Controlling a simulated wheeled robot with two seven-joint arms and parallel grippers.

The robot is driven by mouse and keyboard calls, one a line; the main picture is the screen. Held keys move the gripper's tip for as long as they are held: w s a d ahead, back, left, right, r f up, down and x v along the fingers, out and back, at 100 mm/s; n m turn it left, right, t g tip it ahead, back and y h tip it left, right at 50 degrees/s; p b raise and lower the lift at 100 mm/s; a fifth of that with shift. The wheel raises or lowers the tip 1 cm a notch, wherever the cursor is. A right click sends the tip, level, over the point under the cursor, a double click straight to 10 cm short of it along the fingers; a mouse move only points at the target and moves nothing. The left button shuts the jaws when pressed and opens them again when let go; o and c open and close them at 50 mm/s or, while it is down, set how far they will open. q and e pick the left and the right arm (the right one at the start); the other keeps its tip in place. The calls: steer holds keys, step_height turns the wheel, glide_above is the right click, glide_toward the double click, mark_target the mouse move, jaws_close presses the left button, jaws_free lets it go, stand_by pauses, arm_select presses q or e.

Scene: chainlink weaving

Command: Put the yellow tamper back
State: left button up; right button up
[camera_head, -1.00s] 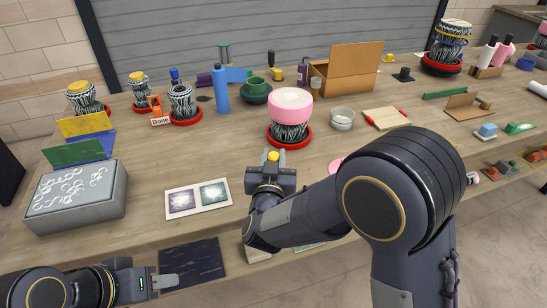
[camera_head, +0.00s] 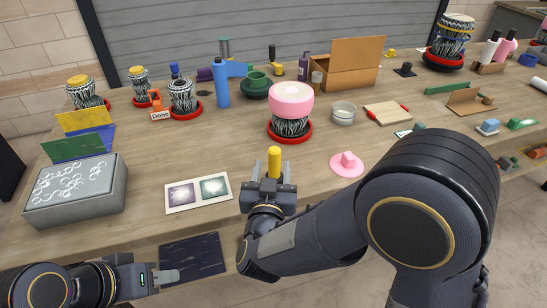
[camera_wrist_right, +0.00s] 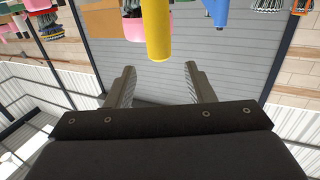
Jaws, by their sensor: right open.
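The yellow tamper (camera_head: 274,162) is a smooth yellow cylinder standing upright near the table's front edge in the head view. Its lower end is hidden behind my right gripper. My right gripper (camera_head: 273,170) is open, with one finger on each side of the tamper in the head view. In the right wrist view the tamper (camera_wrist_right: 158,30) appears between and beyond the open fingertips (camera_wrist_right: 159,66), with clear gaps on both sides. My left gripper (camera_head: 168,277) is low at the left, over a dark panel; its fingers overlap, so its opening is unclear.
A pink disc with a small block (camera_head: 347,163) lies right of the tamper. A white card with two pictures (camera_head: 198,193) lies to the left. A pink-topped drum in a red ring (camera_head: 290,105) stands behind. A grey box (camera_head: 75,192) is at far left.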

steer(key=s, duration=0.5)
steer(key=d+r+g+y, duration=0.3)
steer(key=d+g+y, duration=0.2)
steer(key=d+y, duration=0.25)
steer(key=s+d+f+g+h, duration=0.1)
steer(key=s+d+f+g, duration=0.1)
steer(key=s+d, duration=0.4)
steer(key=s+d+f+g+h, duration=0.1)
steer(key=s+d+f+g, duration=0.2)
steer(key=s, duration=0.9)
steer(key=shift+s+d+f+m+g+p, duration=0.3)
steer(key=shift+d+g, duration=0.9)
steer(key=shift+d, duration=1.1)
